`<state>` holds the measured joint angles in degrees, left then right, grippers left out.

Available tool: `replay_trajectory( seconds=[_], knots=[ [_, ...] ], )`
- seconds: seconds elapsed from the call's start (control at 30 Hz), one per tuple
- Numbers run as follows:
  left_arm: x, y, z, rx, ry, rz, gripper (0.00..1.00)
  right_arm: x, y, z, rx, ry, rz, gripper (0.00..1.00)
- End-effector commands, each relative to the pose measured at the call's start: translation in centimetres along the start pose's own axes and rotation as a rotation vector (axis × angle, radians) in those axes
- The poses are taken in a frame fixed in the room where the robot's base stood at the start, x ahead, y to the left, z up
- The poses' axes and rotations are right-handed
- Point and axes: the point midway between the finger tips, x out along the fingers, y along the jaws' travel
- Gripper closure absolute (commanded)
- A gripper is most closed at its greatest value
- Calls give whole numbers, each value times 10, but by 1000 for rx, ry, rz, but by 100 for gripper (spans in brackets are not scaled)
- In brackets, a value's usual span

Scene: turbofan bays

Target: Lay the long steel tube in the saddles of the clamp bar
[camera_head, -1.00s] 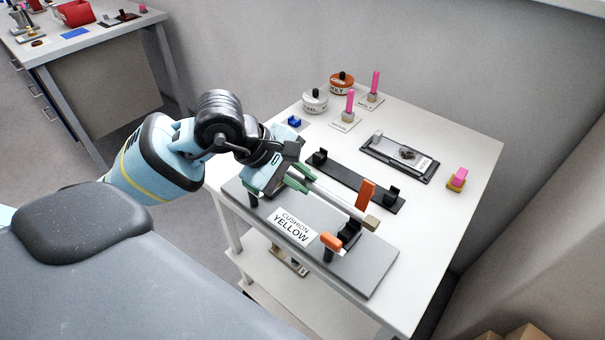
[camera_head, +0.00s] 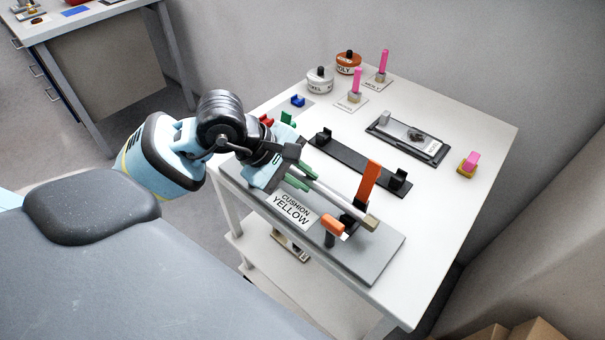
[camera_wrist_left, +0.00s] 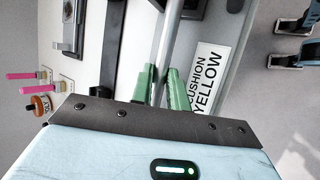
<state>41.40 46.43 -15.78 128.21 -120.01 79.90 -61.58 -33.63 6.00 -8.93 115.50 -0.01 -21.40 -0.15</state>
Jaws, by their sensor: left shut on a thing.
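The long steel tube (camera_head: 335,197) is a thin grey rod with a tan end. My left gripper (camera_head: 303,176) is shut on it with green fingers; the tube also shows between them in the left wrist view (camera_wrist_left: 167,38). The clamp bar (camera_head: 375,252) is a grey plate labelled CUSHION YELLOW, with black saddles and orange levers. The tube lies along and over it, its tan end beside the right saddle (camera_head: 349,220), near the upright orange lever (camera_head: 369,180). I cannot tell whether it touches the saddle. The left saddle is hidden by my gripper. My right gripper is out of view.
Behind the tube lies an empty black bar (camera_head: 355,164) with two upright holders. Farther back are a black tray (camera_head: 408,140), pink pegs, two lidded pots (camera_head: 320,80) and a blue block (camera_head: 297,101).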

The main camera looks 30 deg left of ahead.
Motion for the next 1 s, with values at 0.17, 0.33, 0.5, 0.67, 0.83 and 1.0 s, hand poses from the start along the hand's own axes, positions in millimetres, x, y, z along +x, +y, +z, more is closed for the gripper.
replay_trajectory(
  seconds=[0.17, 0.33, 0.5, 0.67, 0.83, 1.0],
  knots=[
    [0, 0, 0, 0, 0, 2, 100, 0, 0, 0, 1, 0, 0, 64],
    [0, 0, 0, 0, 0, 1, 100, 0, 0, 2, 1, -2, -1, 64],
    [1, -1, 0, 0, 0, 1, 100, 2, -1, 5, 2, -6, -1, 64],
    [0, -1, 0, 0, -1, 2, 100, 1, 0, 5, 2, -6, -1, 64],
    [0, 0, 0, 0, -1, 2, 100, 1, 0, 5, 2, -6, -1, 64],
    [1, -1, 0, 0, 0, 1, 100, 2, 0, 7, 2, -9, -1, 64]
  ],
)
